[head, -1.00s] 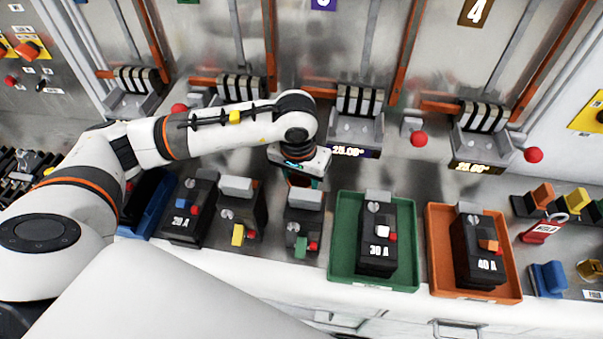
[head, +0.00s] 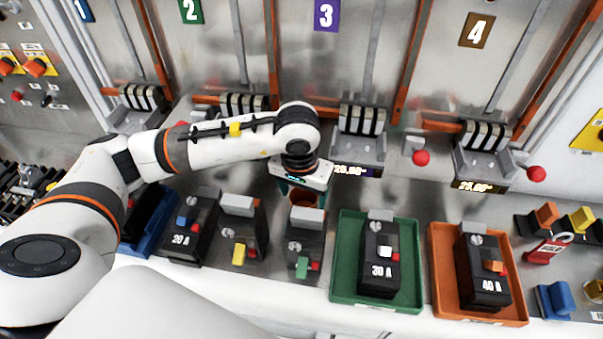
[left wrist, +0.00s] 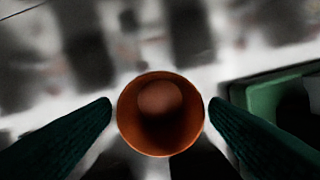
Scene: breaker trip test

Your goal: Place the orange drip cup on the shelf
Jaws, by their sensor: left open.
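The orange drip cup (head: 304,197) is partly visible just below my left gripper, behind a black breaker with a green lever. In the left wrist view the round cup (left wrist: 160,113) sits between the two dark green fingers, and I look down into its open mouth. My left gripper (head: 303,194) is open, with one finger on each side of the cup. The fingertips are very near the rim; I cannot tell whether they touch it. What lies under the cup is hidden. I cannot make out the shelf. My right gripper is not in view.
Black breakers (head: 190,232) stand in a row along the bench front. A green tray (head: 345,285) and an orange tray (head: 445,300) each hold one. Levers with red knobs (head: 421,158) and test bays stand behind. A blue tray (head: 135,245) lies left.

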